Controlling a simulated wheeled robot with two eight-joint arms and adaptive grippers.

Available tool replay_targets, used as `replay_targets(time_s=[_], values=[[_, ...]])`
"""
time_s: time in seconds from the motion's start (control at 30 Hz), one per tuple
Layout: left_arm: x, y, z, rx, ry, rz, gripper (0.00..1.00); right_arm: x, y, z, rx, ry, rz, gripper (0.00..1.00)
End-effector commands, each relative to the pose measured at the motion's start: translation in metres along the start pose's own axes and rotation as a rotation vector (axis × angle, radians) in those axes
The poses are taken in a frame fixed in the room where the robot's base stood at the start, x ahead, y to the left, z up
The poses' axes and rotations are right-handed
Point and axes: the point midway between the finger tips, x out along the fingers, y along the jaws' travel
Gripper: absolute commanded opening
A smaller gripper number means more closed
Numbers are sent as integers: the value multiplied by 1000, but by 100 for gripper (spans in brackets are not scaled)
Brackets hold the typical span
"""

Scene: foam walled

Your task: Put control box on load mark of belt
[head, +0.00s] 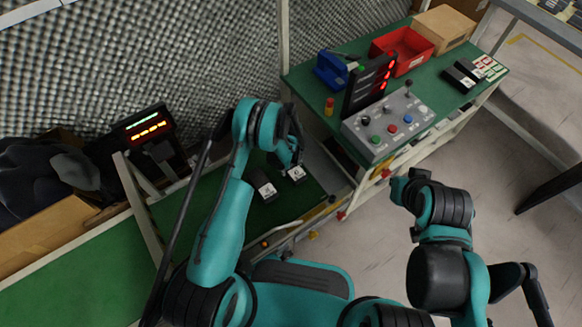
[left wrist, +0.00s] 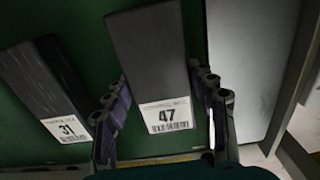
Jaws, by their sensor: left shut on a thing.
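A dark box labelled 47 (left wrist: 153,55) lies between the fingers of my left gripper (left wrist: 165,105), which is shut on it. In the head view my left gripper (head: 290,158) reaches down over this box, and its white label (head: 297,173) shows. A second dark box labelled 31 (left wrist: 45,85) lies to its left, apart from it; it also shows in the head view (head: 264,187). Both rest on or just above a green surface (head: 285,210); I cannot tell whether 47 is lifted. My right gripper (head: 400,186) is over the floor, its fingers unclear. No load mark is clearly visible.
A green-topped bench (head: 440,95) at the upper right carries a grey button panel (head: 390,125), a red bin (head: 402,48), a cardboard box (head: 443,28) and small dark boxes (head: 462,75). A lit display (head: 148,128) stands left. Another green surface (head: 85,270) fills the lower left.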

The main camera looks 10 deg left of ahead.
Motion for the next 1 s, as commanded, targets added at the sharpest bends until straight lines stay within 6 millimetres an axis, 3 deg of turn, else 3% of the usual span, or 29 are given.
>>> replay_targets(time_s=[0.2,0.23,0.3,0.67,0.77,1.0], values=[[1,0,0,0,0,0,15,-1,0,-1,0,0,0,0],[2,0,0,0,0,0,59,-1,0,-1,0,0,0,0],[2,0,0,0,0,0,77,-1,0,-1,0,0,0,0],[-1,0,0,0,0,0,77,-1,0,-1,0,0,0,0],[-12,0,0,0,0,0,77,-5,0,-4,0,0,0,0],[-66,0,0,0,0,0,77,-22,0,-16,0,0,0,0]])
